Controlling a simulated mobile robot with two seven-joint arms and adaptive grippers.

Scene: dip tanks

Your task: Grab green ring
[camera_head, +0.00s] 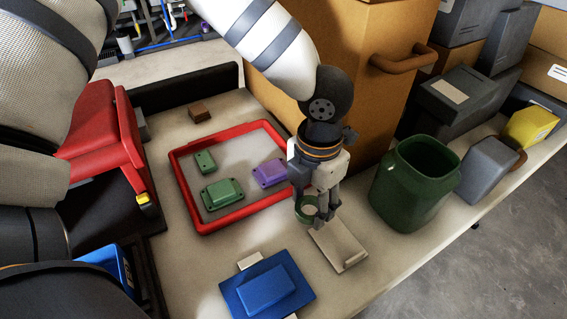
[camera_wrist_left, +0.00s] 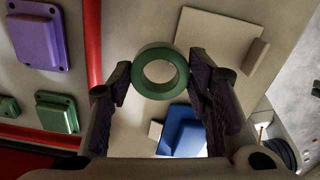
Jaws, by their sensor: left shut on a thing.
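The green ring (camera_head: 306,212) is between the fingertips of my left gripper (camera_head: 316,212) in the head view. In the left wrist view the ring (camera_wrist_left: 138,76) is gripped from both sides by the dark finger pads, its hole facing the camera. My left gripper is shut on it, just to the right of the red frame and by the top end of a beige plate. I cannot tell whether the ring touches the surface below. My right gripper is not in view.
A red frame (camera_head: 187,203) surrounds two green blocks and a purple block (camera_head: 270,173). A beige plate with a lip (camera_head: 338,246) lies below the gripper. A blue piece (camera_head: 268,289) lies near the front. A green bin (camera_head: 415,185) and cardboard box (camera_head: 340,75) stand close to the right and behind.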

